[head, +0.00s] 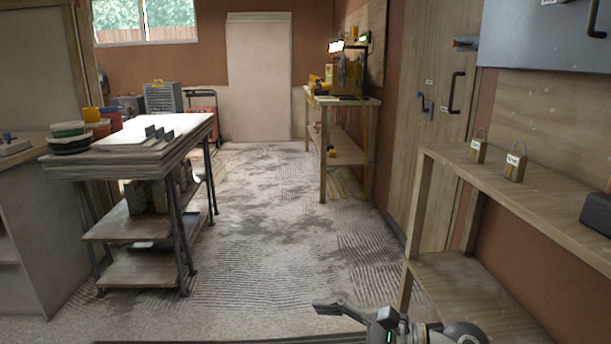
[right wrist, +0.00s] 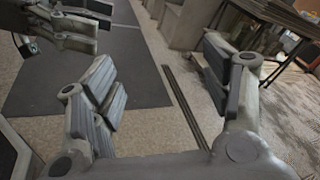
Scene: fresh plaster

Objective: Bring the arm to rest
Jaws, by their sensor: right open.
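My right arm comes in at the bottom of the head view, with its gripper (head: 335,308) low over the floor, left of the wooden shelf. In the right wrist view my right gripper (right wrist: 166,82) has its fingers spread wide, with nothing between them. A second gripper, which looks like my left one (right wrist: 85,32), shows at the top left of that view. It is cut by the frame edge, and I cannot tell whether it is open. My left arm is not seen in the head view.
A wooden shelf (head: 440,262) with padlocks (head: 515,165) on top stands close on the right. A trolley table (head: 135,145) with stacked boards and pots is at left. A workbench (head: 345,101) stands farther back. The ridged floor (head: 270,245) between them is clear.

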